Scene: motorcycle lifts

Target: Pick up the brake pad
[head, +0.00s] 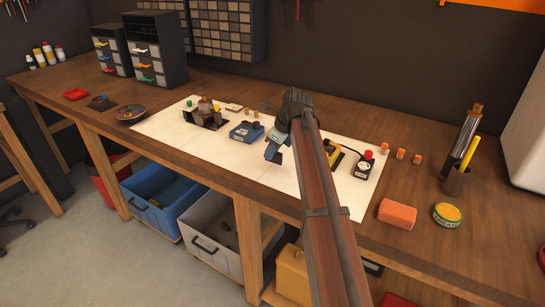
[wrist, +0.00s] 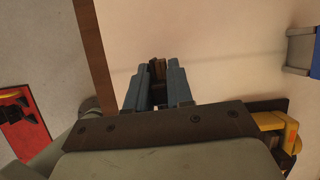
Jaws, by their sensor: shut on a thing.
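The brake pad (wrist: 158,68) looks like a small brown block with a darker layer, seen in the wrist view between the fingertips. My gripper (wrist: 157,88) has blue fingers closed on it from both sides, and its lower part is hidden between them. In the head view my gripper (head: 273,152) is over the white mat (head: 165,125), near the middle of the bench. The brake pad cannot be made out there. I cannot tell how far it is above the mat.
A blue box (head: 246,132) lies left of my gripper. An orange block (head: 397,214) and a green tin (head: 447,215) stand farther right. The mat's front strip is clear.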

